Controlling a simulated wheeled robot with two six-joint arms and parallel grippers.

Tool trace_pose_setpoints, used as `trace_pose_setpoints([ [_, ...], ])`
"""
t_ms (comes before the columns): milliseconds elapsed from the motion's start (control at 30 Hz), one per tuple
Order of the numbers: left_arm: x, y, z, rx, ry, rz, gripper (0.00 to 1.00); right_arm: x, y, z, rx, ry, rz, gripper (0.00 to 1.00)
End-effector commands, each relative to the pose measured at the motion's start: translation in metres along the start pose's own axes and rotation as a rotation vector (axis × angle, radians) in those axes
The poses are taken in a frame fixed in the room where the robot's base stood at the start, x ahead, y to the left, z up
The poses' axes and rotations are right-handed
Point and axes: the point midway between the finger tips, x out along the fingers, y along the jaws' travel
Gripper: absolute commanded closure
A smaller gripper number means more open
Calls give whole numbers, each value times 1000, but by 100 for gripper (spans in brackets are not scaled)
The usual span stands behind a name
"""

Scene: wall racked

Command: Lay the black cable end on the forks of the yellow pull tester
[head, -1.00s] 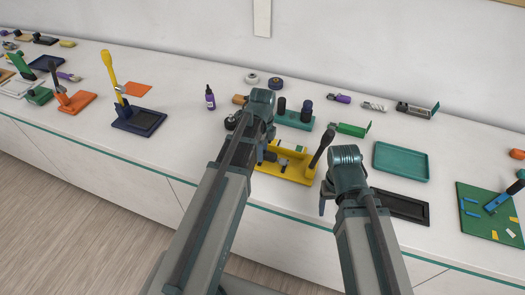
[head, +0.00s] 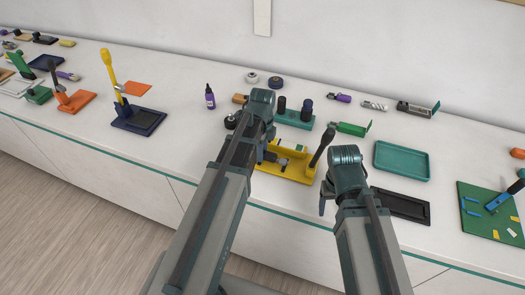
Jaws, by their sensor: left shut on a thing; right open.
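The yellow pull tester (head: 291,175) stands near the front edge of the counter, with a dark lever rising at its right end. My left gripper (head: 270,156) is at the left part of the tester, largely hidden by my own arm. It is shut on the black cable end, of which only a small dark part (head: 283,161) seems to show over the tester's bed. I cannot tell whether the cable end touches the forks. My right gripper (head: 323,204) is open and empty, pointing down just right of the tester.
A teal block with dark cylinders (head: 295,121) stands behind the tester, and a green clamp (head: 350,129) lies behind to the right. A teal tray (head: 402,161) and a black tray (head: 403,205) lie to the right.

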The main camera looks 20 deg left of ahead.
Motion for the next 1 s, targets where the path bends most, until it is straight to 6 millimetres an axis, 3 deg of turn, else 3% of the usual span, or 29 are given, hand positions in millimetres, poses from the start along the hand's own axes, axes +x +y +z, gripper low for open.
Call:
trace_pose_setpoints([
  [367,8,0,0,0,0,0,100,8,-1,0,0,0,0,31],
  [400,8,0,0,0,0,0,59,8,-1,0,0,0,0,31],
  [600,8,0,0,0,0,0,26,7,-1,0,0,0,0,31],
  [1000,4,0,0,0,0,0,26,4,0,0,0,0,0,31],
])
